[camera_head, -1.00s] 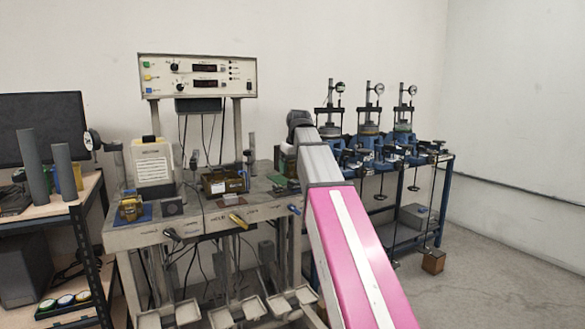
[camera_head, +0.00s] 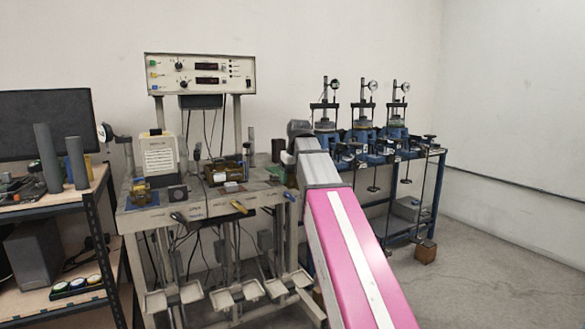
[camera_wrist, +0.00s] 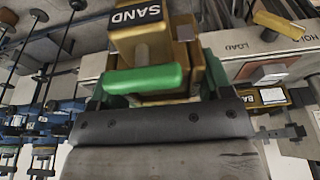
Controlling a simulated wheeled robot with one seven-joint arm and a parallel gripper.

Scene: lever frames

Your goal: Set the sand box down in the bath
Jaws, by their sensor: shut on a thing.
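The sand box is a brass-coloured block with a black SAND label (camera_wrist: 138,15), at the top centre of the wrist view. My gripper (camera_wrist: 160,92) is shut on it, with green parts close against the box. In the head view my own arm covers the gripper, and I cannot make out the box there. A brass-brown open box that looks like the bath (camera_head: 222,172) stands on the grey bench, left of my arm. I cannot tell from the wrist view whether the sand box is clear of the bench or touching it.
The grey bench (camera_head: 190,209) carries a white unit (camera_head: 159,157) and small parts. A control panel (camera_head: 200,75) stands behind. Blue presses with dial gauges (camera_head: 362,130) stand to the right. A shelf with grey cylinders (camera_head: 47,158) is at left.

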